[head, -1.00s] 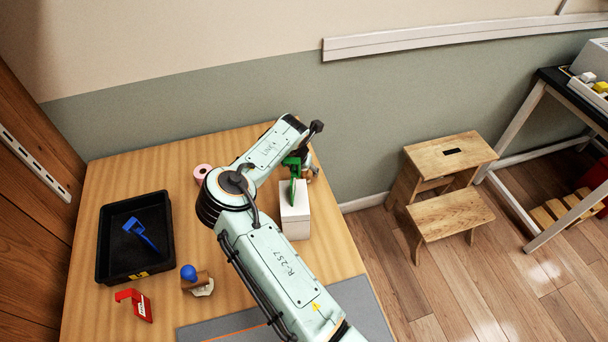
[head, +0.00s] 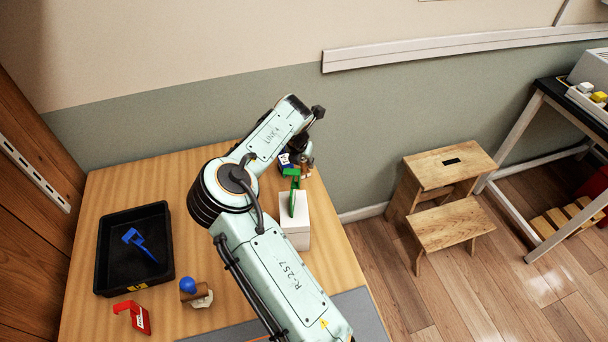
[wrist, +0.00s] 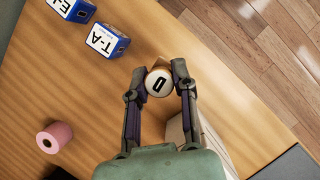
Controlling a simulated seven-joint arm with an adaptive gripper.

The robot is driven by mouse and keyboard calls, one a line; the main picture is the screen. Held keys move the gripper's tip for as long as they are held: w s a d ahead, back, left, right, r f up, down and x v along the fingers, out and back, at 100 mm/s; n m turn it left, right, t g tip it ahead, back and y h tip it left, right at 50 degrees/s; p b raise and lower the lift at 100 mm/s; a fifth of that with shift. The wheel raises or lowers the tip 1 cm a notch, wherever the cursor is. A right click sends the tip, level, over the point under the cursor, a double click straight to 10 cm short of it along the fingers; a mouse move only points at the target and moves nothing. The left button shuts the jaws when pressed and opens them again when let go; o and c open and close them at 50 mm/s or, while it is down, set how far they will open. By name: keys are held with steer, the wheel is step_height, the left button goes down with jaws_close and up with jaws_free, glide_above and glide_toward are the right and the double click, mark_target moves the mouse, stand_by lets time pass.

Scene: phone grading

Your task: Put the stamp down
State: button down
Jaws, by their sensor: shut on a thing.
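The stamp (wrist: 158,82) has a round white face or cap with a dark mark and a brown wooden part behind it. In the wrist view my gripper (wrist: 159,88) is shut on it, one finger on each side. In the head view my gripper (head: 303,163) is at the far right of the table, behind the white box. The stamp is small and partly hidden there. I cannot tell whether its underside touches the table. Another stamp-like thing with a blue knob (head: 188,285) is at the front left.
Blue-and-white labelled boxes (wrist: 107,40) stand near the stamp. A white box (head: 296,232) with a green tool (head: 293,197) is close by.

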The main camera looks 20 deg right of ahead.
step_height(320, 180, up, 3)
steer(key=shift+f, duration=0.2)
steer(key=shift+s+d+m+h, duration=0.2)
steer(key=shift+d+m+h, duration=0.2)
steer(key=shift+m, duration=0.6)
steer(key=s+d+f+m+g+h, duration=0.1)
steer(key=s+d+m+g, duration=0.3)
steer(key=m, duration=0.3)
steer(key=s+a+f+m+g+y, duration=0.1)
steer(key=s+a+m+g+y, duration=0.15)
steer(key=s+m, duration=1.3)
steer(key=s+a+f+n, duration=0.1)
steer(key=s+f, duration=0.1)
steer(key=s+a+f+n+h, duration=0.1)
steer(key=s+a+f+n, duration=0.1)
steer(key=f, duration=0.1)
steer(key=s+a+f+n, duration=0.1)
steer(key=s+f, duration=0.1)
steer(key=shift+a+f+n, duration=0.15)
steer(key=shift+f+n, duration=0.2)
steer(key=shift+f, duration=0.05)
steer(key=shift+f, duration=0.1)
